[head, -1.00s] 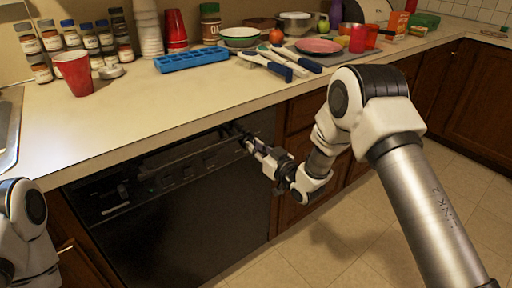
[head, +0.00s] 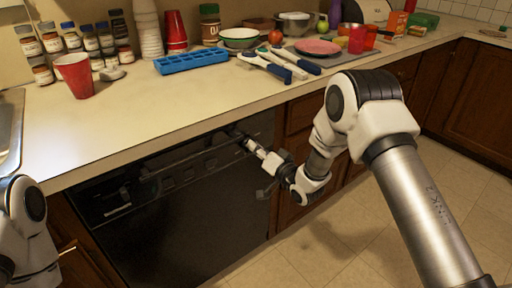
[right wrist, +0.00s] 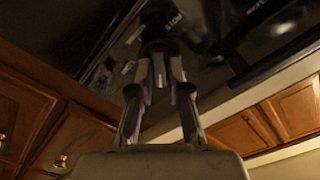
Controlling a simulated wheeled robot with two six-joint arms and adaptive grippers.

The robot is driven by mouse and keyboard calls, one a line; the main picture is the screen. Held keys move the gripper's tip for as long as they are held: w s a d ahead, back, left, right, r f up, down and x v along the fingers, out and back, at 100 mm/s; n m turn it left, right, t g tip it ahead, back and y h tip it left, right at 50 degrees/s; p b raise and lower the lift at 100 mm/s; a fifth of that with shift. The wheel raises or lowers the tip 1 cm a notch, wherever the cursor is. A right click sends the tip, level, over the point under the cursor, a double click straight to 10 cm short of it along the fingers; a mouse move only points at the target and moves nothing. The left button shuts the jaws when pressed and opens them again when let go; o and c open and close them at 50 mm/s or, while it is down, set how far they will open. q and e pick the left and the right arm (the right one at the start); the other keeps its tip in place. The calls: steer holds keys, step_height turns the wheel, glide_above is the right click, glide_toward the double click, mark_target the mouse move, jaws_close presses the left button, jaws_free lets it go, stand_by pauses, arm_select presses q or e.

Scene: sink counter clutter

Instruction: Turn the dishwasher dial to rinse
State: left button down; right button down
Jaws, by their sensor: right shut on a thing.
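The black dishwasher (head: 195,215) is set under the counter, with a control panel along its top edge. My right gripper (head: 247,142) reaches the right end of that panel, where the dial is. The fingers hide most of the dial in the head view. In the right wrist view, the gripper (right wrist: 158,62) is shut on the dark dial (right wrist: 158,47), in front of the black panel. White lettering that seems to read "POTS" shows beside it, upside down. I cannot make out the dial's pointer or a rinse mark. My left arm shows at the lower left; its gripper is out of view.
The counter (head: 150,110) overhangs the panel just above my right gripper. Wooden cabinets (head: 300,115) stand to the right of the dishwasher. A red cup (head: 75,76), a blue ice tray (head: 191,61) and other kitchenware are on the counter. The floor in front is clear.

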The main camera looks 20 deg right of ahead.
steer(key=shift+d+m, duration=0.1)
steer(key=shift+m, duration=1.5)
steer(key=c, duration=1.1)
jaws_free()
steer(key=v, duration=1.2)
